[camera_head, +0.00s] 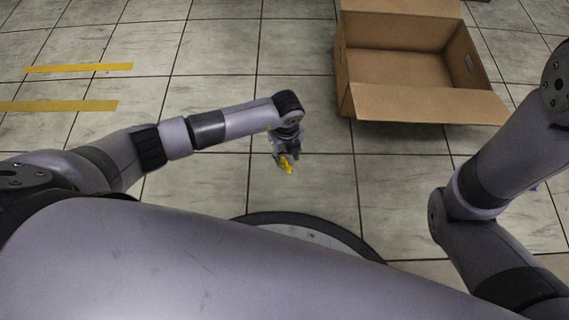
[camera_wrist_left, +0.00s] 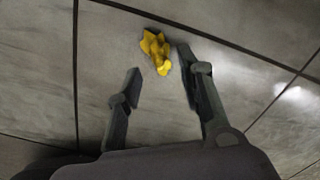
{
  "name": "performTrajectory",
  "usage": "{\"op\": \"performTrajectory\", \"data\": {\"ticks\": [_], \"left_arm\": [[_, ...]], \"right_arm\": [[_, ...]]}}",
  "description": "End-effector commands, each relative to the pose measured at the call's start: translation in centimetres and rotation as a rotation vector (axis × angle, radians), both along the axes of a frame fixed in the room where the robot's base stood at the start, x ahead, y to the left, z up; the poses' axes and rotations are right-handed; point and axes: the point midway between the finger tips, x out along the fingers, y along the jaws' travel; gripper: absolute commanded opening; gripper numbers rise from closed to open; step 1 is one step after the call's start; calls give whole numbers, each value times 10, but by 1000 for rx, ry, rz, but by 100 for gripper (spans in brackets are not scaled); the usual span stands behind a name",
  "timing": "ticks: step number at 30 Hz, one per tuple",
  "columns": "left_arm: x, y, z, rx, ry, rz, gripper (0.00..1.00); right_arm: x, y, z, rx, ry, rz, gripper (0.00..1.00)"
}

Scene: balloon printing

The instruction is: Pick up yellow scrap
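The yellow scrap (camera_head: 286,163) is a small crumpled piece. In the left wrist view the scrap (camera_wrist_left: 156,50) lies on the tiled floor just beyond the fingertips, nearer the right finger. My left gripper (camera_head: 284,158) points down over it in the head view. In the wrist view the left gripper (camera_wrist_left: 158,58) has its fingers apart with nothing between them, and whether the right finger touches the scrap is unclear. My right arm shows at the right of the head view, but its gripper is out of view.
An open cardboard box (camera_head: 400,72) stands on the floor at the back right, flaps spread. Two yellow tape strips, an upper one (camera_head: 78,68) and a lower one (camera_head: 58,106), mark the floor at the left. The tiles around the scrap are clear.

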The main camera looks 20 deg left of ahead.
Motion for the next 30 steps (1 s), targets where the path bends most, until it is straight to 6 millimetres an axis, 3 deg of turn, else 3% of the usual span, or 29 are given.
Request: {"op": "performTrajectory", "data": {"ticks": [1,7,18,30], "left_arm": [[0,2,-12,1,-1,0,35],[1,5,-35,0,0,1,35],[2,4,-40,0,0,1,34],[1,4,-40,0,0,1,8]], "right_arm": [[0,0,-12,0,0,0,40],[0,0,-37,0,0,0,40],[0,0,-40,0,0,1,40],[0,0,-40,0,0,0,40]]}}
